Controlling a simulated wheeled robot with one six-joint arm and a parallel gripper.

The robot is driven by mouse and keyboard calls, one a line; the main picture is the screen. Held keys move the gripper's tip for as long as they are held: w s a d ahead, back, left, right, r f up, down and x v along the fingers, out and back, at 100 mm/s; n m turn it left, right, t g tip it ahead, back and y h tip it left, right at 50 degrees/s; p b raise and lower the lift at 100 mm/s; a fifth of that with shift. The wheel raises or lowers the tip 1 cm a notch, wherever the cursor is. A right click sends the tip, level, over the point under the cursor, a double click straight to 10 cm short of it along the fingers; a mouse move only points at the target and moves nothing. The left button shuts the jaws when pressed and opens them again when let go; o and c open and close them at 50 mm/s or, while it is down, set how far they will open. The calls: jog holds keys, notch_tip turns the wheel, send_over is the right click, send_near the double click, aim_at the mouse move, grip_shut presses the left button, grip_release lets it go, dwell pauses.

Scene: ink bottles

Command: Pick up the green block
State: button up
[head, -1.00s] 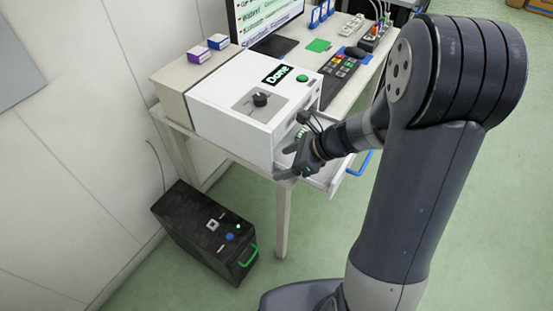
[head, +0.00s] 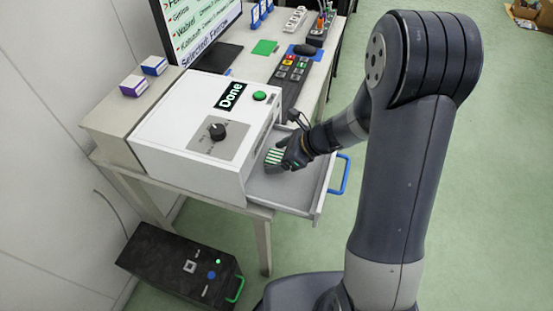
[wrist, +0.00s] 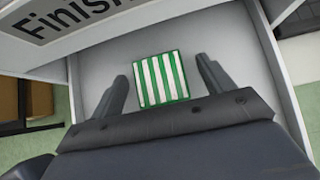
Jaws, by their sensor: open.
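The green block (wrist: 161,79), striped green and white, lies in the open grey drawer (wrist: 97,72) of the white machine. In the head view the block (head: 273,156) shows just left of my gripper (head: 289,160), inside the drawer. In the wrist view my gripper (wrist: 163,84) is open, with one finger on each side of the block and a gap on both sides. The fingers do not touch it in this view. How far down the fingers are beside the block is hard to tell.
The white machine (head: 180,125) has a dial (head: 217,131), a green button (head: 260,96) and a "Done" display. A blue handle (head: 340,175) is on the drawer front. Drawer walls stand close around my gripper. A black box (head: 180,262) sits on the floor.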

jog(key=shift+a+f, duration=0.3)
jog(key=shift+f, duration=0.05)
jog(key=c, duration=1.2)
jog(key=shift+r, duration=0.1)
jog(key=shift+r, duration=0.1)
